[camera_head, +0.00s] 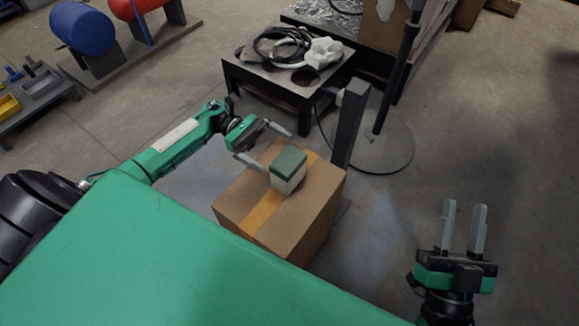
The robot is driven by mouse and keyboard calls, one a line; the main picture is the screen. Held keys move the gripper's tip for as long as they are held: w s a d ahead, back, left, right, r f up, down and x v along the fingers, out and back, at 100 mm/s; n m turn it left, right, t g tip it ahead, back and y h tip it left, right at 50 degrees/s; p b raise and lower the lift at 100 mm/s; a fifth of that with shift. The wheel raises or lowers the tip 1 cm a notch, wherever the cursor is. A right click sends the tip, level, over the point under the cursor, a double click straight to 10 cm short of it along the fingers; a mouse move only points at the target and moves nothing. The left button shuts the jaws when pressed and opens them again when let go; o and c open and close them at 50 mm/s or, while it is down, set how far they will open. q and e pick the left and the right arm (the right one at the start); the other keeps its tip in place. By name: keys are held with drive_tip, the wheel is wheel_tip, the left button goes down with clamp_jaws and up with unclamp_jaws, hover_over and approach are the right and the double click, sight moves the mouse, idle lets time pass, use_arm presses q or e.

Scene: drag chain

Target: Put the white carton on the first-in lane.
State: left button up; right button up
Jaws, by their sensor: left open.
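A small carton (288,172) with a dark green top and whitish sides stands upright on a large brown cardboard box (305,222) with yellow tape. My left gripper (275,152) is open, its two fingers spread just above and left of the carton in the picture. It holds nothing, and I cannot tell whether a finger touches the carton. My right gripper (464,207) is at the lower right, empty, its two fingers apart and pointing away from me over the floor. I cannot identify a first-in lane in this view.
A dark post (348,124) rises right behind the cardboard box. A low black table (262,79) with cables and a white item stands beyond it. A round-based stand (375,145) is to its right. Blue (82,29) and red rolls lie on a rack at upper left. Floor at right is clear.

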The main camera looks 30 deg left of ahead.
sight(298, 166)
use_arm(q)
drive_tip(key=d, duration=0.2)
drive_tip(key=s+d, duration=0.1)
drive_tip(key=d, duration=0.5)
drive_tip(key=shift+s, duration=0.25)
drive_tip(key=c, duration=1.2)
drive_tip(key=shift+c, duration=0.2)
